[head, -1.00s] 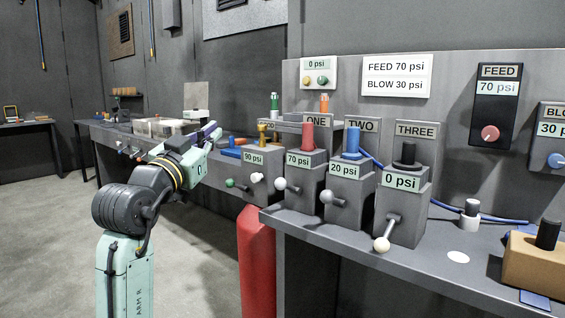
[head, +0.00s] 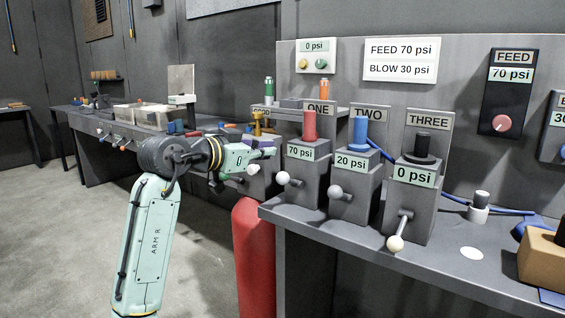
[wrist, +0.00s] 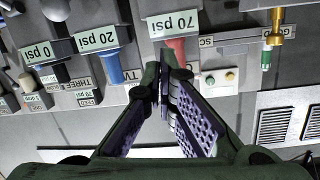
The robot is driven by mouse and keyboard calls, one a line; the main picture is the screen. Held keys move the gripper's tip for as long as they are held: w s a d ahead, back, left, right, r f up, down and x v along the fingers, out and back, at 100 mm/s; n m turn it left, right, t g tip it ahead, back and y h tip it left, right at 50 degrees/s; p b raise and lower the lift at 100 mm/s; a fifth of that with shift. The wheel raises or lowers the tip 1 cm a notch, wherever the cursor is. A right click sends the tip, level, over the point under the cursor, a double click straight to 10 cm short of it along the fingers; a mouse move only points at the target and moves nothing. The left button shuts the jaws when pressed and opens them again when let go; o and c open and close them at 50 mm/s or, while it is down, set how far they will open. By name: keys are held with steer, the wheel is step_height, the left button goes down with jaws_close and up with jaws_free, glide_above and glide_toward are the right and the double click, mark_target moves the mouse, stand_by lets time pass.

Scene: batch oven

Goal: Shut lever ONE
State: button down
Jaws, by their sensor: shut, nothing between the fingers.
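Station ONE is a grey block (head: 306,163) with a red cylinder (head: 309,125) on top, a "70 psi" display and an "ONE" sign behind. Its lever has a pale ball knob (head: 283,178) on the block's front, pointing out to the left. My gripper (head: 270,150) is shut and empty, just left of the block and a little above the knob. I cannot tell whether it touches the block. In the wrist view, the picture is upside down; the shut fingertips (wrist: 163,80) lie over the red cylinder (wrist: 175,50). The lever knob is not clear there.
Station TWO (head: 355,180), showing 20 psi, and station THREE (head: 408,205), showing 0 psi, stand to the right, with ball-ended levers (head: 335,192) and (head: 395,243). A brass fitting (head: 257,122) is behind my gripper. A red cylinder (head: 254,240) stands below the bench edge.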

steer(key=p, duration=0.3)
glide_above(285, 176)
steer(key=w+d, duration=0.2)
steer(key=f, duration=0.2)
steer(key=shift+s+a+f+p, duration=0.35)
steer(key=shift+s+a+f, duration=0.45)
steer(key=shift+f, duration=0.2)
steer(key=shift+s+a+f, duration=0.15)
steer(key=shift+a+f, duration=0.05)
steer(key=shift+f, duration=0.45)
steer(key=shift+f, duration=0.1)
